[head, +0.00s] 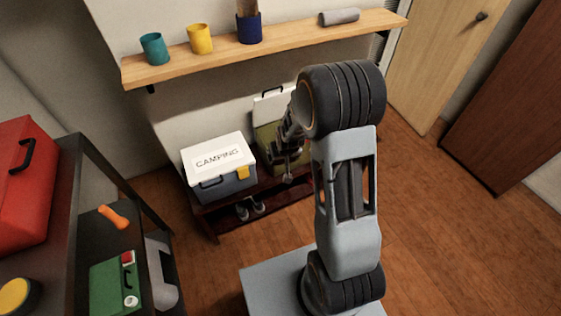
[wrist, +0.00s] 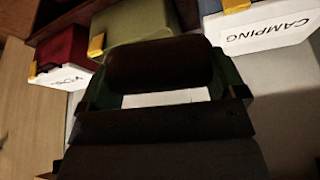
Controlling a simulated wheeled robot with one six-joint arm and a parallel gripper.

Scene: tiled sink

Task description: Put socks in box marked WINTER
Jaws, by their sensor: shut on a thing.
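My gripper (head: 288,165) is at the front of an olive box (head: 268,135) on the low bench in the head view. That box's white lid (head: 272,103) appears raised behind it. In the wrist view a dark roll-shaped thing (wrist: 158,66) fills the middle, shut in my gripper; I cannot tell for sure that it is the socks. It covers part of the olive box (wrist: 132,18). A red box (wrist: 62,48) with a white lid shows at upper left there, its label unreadable. I cannot read WINTER on any box.
A blue-grey box with a white lid marked CAMPING (head: 218,157) stands to the left on the bench (head: 212,225). Shoes (head: 250,208) lie beneath. A wall shelf (head: 285,42) with cups runs above. A dark rack (head: 75,180) stands at left. The floor at right is clear.

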